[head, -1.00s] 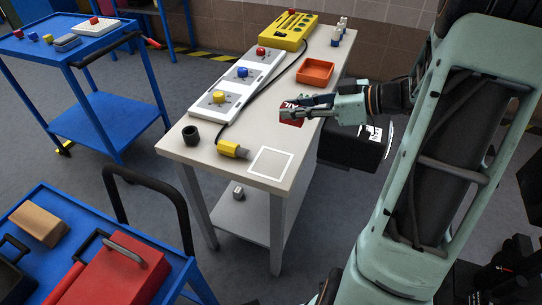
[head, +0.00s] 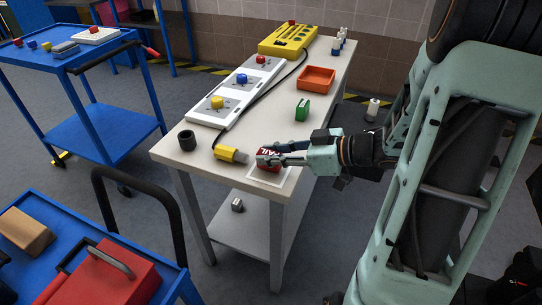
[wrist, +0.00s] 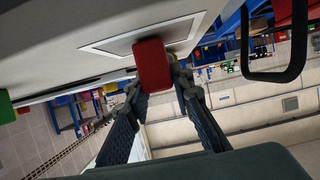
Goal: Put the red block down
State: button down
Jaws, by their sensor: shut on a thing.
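In the wrist view the red block (wrist: 152,64) sits between the two fingertips of my gripper (wrist: 155,75). My gripper is shut on it. The block overlaps the white square outline (head: 255,178) on the tabletop; the outline also shows in the wrist view (wrist: 105,44). I cannot tell whether the block touches the tabletop.
A yellow connector (head: 228,154) lies left of the square, with a dark cup (head: 187,140) beyond it. A green block (head: 302,109) and an orange tray (head: 317,79) stand farther back. White button panels (head: 240,90) line the left edge of the table (head: 200,160).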

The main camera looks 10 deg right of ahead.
jog(key=c, duration=1.7)
grip_release()
jog(key=shift+f, duration=0.15)
jog(key=shift+r, duration=0.2)
jog(key=shift+p+v, duration=1.95)
jog(key=shift+v, duration=4.05)
jog(key=shift+f, duration=0.1)
